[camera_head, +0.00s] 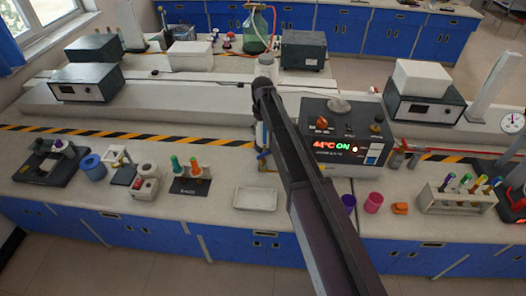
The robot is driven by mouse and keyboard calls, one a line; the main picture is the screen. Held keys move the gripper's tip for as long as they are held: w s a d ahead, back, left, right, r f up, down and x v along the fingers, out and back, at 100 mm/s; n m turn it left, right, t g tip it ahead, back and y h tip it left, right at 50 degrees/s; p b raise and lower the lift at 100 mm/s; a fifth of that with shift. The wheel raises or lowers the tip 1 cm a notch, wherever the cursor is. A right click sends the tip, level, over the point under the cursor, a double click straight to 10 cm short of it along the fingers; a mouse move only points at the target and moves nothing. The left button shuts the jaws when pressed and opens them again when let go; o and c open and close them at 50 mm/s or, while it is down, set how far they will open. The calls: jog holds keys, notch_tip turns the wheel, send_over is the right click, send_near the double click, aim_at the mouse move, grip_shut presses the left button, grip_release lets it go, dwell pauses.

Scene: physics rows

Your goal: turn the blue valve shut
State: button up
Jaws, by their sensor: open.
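A small blue part (263,155), which looks like the blue valve's handle, shows just left of my dark arm, near the striped line on the bench. It is small and partly covered, so I cannot tell how far it is turned. My arm rises from the bottom of the view to a joint above the bench's middle. My gripper is hidden behind the arm, so its distance from the blue part does not show.
A control box (343,150) reading "44°C ON" stands right of my arm. A white tray (255,207) lies in front of the blue part. Red piping (396,158) is at right. A test tube rack (455,202) and cups stand at front right.

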aim_at(263, 153)
jog(key=shift+f, duration=0.15)
notch_tip(263, 153, down, 14)
jog(key=b, duration=1.4)
jog(key=shift+r, duration=0.2)
dwell(0.3)
jog(key=c, duration=0.8)
